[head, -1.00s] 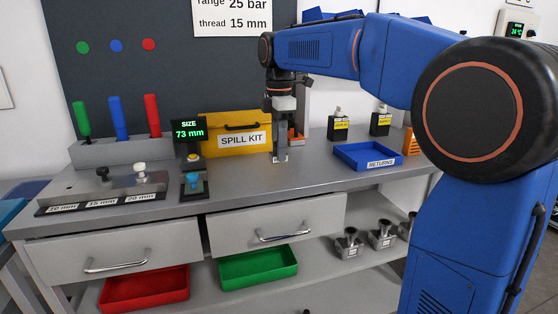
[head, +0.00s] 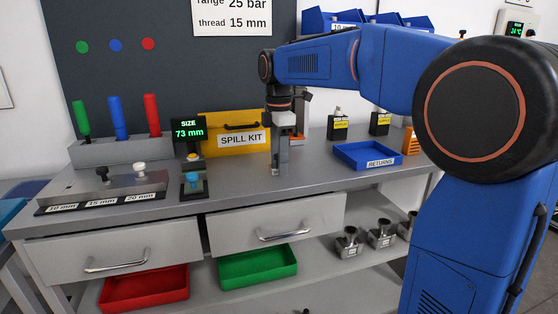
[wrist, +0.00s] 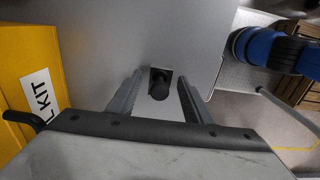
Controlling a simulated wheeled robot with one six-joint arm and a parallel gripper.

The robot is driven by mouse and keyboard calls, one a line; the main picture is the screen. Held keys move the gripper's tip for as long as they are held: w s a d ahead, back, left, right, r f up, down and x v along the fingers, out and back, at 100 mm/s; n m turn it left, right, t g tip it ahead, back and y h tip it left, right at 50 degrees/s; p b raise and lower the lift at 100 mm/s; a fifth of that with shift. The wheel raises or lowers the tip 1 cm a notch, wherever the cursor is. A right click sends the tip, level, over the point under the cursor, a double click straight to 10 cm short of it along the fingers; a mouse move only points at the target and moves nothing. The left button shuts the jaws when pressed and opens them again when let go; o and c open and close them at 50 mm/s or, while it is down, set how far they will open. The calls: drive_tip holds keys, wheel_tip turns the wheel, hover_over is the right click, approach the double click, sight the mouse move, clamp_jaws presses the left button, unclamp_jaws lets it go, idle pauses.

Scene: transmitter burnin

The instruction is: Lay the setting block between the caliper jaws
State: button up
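My gripper (head: 280,172) points down over the bench top, in front of the yellow spill kit. In the wrist view its two fingers (wrist: 160,88) are apart. A small dark block with a round black knob (wrist: 159,84) shows between them, with gaps on both sides; it looks like the setting block. In the head view the fingers hide it. The gauge with the "SIZE 73 mm" display (head: 189,130) stands to the left of my gripper.
The spill kit (head: 232,121) is close behind my gripper. A blue returns tray (head: 351,158) lies to the right. A plug rack with black and white knobs (head: 102,188) is at the left. The bench between gauge and tray is mostly clear.

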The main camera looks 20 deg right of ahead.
drive_tip(key=shift+r, duration=0.1)
wheel_tip(320, 180, up, 12)
idle(0.5)
drive_tip(key=s+d+f+m+t, duration=0.2)
drive_tip(key=s+f+m, duration=0.7)
drive_tip(key=s+f, duration=0.5)
drive_tip(key=s+d+f+m+t, duration=0.2)
drive_tip(key=s+d+f+m, duration=0.3)
drive_tip(key=s+f+m, duration=0.4)
drive_tip(key=s+f, duration=0.5)
drive_tip(key=s, duration=0.3)
drive_tip(key=shift+f+t, duration=0.15)
drive_tip(key=shift+t, duration=0.25)
